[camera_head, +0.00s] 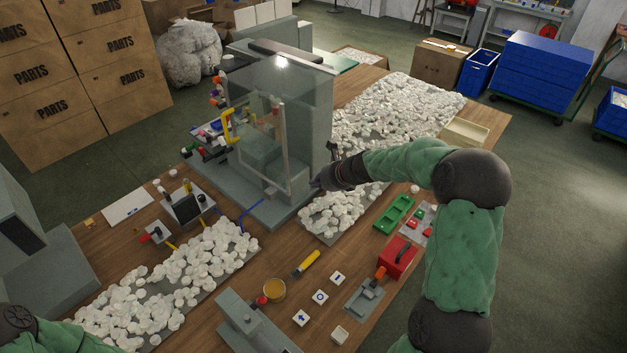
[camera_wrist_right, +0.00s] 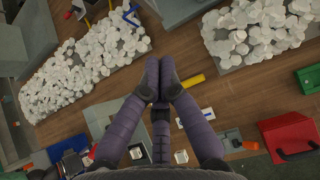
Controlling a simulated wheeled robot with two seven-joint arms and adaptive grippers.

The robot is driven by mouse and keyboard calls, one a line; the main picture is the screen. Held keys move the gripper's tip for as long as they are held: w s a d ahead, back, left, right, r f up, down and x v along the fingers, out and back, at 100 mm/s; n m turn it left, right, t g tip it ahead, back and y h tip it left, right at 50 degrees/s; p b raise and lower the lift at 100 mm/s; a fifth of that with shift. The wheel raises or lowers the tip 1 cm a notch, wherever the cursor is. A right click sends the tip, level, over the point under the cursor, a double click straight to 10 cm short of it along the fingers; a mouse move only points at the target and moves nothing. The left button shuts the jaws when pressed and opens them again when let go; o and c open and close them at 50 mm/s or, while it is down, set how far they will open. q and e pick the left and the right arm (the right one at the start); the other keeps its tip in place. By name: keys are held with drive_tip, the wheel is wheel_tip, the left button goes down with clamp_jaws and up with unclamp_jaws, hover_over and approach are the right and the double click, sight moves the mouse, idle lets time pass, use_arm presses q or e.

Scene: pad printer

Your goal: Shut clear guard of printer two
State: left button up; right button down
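A grey pad printer (camera_head: 313,115) stands in the middle of the table. Its clear guard (camera_head: 262,165) is a see-through panel in a pale frame at the printer's front, with a yellow handle (camera_head: 227,128) on its left side. I cannot tell how far open the guard is, or read any number on the printer. My right gripper (camera_head: 318,184) is at the printer's lower right front corner, away from the handle; contact there is unclear. In the wrist view its fingers (camera_wrist_right: 160,72) come together at the tips with nothing between them. My left gripper is out of view.
White caps lie heaped on mats to the right (camera_head: 400,108) and front left (camera_head: 165,288). A small control box (camera_head: 183,208) stands left of the printer. A yellow-handled tool (camera_head: 306,263), white button tiles (camera_head: 320,296) and a red box (camera_head: 398,257) lie in front. Another grey machine (camera_head: 40,245) is at left.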

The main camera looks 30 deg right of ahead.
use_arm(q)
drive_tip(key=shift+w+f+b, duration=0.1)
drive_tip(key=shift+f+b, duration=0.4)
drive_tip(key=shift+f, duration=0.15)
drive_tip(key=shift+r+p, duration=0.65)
use_arm(e)
drive_tip(key=w+a+f, duration=0.3)
drive_tip(key=w+f, duration=0.2)
drive_tip(key=w, duration=0.3)
drive_tip(key=shift+w, duration=0.3)
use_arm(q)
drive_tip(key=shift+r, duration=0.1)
